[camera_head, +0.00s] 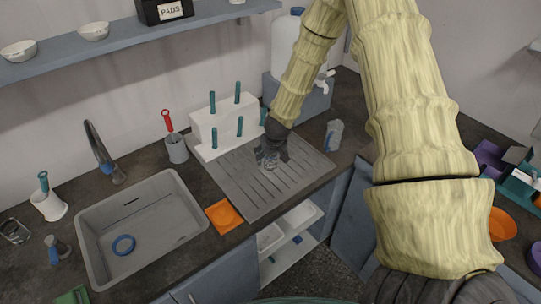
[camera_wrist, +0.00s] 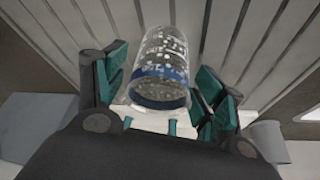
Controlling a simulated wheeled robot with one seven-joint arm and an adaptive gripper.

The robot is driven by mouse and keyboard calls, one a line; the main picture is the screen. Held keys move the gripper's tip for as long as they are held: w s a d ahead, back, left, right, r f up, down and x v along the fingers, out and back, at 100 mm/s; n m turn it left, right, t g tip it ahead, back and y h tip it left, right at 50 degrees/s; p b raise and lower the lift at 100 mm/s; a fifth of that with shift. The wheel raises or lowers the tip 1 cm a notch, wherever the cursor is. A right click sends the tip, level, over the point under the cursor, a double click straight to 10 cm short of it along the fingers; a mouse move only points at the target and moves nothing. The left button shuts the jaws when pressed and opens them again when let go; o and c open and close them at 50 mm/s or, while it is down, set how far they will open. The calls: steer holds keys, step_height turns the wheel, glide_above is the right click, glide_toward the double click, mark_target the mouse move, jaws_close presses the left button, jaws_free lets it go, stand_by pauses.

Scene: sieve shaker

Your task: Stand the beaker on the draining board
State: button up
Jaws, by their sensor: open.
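The clear glass beaker (camera_wrist: 165,58) with white markings and a blue band shows in the wrist view, its banded end toward me. It is over the grooved grey draining board (camera_wrist: 230,30) and appears to stand on it. In the head view, the draining board (camera_head: 258,199) lies right of the sink, and the beaker (camera_head: 268,160) is small and partly hidden by my gripper. My gripper (camera_wrist: 163,85) is open, with one teal-padded finger on each side of the beaker. In the head view my gripper (camera_head: 273,152) is low over the back of the board.
A white peg rack (camera_head: 220,122) with teal pegs stands behind the board. A grey jug (camera_head: 334,135) stands to its right, and a grey cup (camera_head: 177,149) with a red-handled tool to its left. An orange item (camera_head: 223,216) lies by the sink (camera_head: 140,225). The board's front is clear.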

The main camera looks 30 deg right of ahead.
steer(key=shift+r, duration=0.1)
steer(key=shift+r, duration=0.1)
steer(key=b+v, duration=0.1)
steer(key=v, duration=1.1)
steer(key=shift+b, duration=0.35)
